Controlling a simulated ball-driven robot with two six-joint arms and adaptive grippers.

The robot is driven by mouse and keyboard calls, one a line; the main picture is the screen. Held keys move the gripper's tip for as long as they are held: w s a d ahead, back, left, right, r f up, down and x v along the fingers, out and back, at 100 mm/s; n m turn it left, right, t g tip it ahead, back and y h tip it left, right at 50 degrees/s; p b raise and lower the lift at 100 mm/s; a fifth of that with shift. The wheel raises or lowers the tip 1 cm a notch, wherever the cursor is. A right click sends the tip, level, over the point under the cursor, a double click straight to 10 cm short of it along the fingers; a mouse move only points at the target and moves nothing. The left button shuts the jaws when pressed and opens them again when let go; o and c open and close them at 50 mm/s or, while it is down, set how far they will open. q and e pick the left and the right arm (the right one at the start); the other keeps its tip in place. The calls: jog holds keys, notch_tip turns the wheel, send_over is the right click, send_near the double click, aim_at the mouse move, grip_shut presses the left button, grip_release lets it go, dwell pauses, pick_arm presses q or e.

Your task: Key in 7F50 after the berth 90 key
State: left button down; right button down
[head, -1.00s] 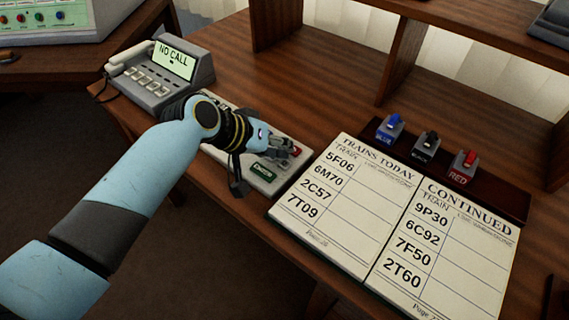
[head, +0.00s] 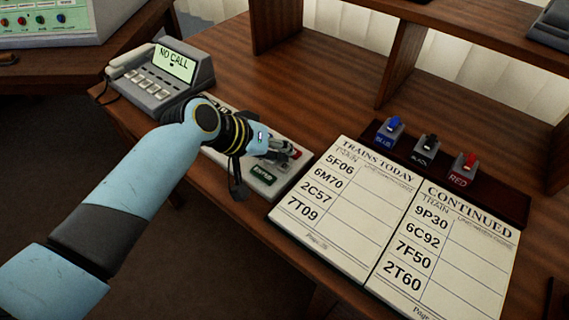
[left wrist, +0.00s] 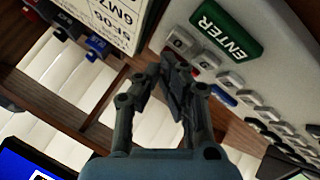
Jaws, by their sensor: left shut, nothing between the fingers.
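The pale keypad (head: 267,186) lies on the desk, with a green ENTER key (head: 263,176) at its near end. My left gripper (head: 284,152) is shut and empty over its right-hand end; the arm covers much of the keypad. In the left wrist view the shut fingertips (left wrist: 172,72) overlap the grey keys beside ENTER (left wrist: 224,36); I cannot tell whether they touch one. A red key (left wrist: 194,71) shows partly behind them. The berth 90 key is not readable. The open train book (head: 330,215) lists 7F50 (head: 413,252) on its right page. My right gripper is out of view.
A grey telephone set (head: 160,80) reading NO CALL stands left of the keypad. Wooden shelf uprights (head: 400,55) rise at the back. The desk's front edge is close to the keypad.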

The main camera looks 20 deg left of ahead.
aim_at(282, 163)
pick_arm(q)
jog(key=shift+f, duration=0.1)
jog(key=shift+f, duration=0.3)
jog(key=shift+f+b, duration=0.3)
jog(key=shift+f, duration=0.05)
dwell(0.8)
jog(key=shift+r+p, duration=0.8)
jog(key=shift+p, duration=0.1)
notch_tip(282, 163, up, 5)
jog(key=p, duration=0.5)
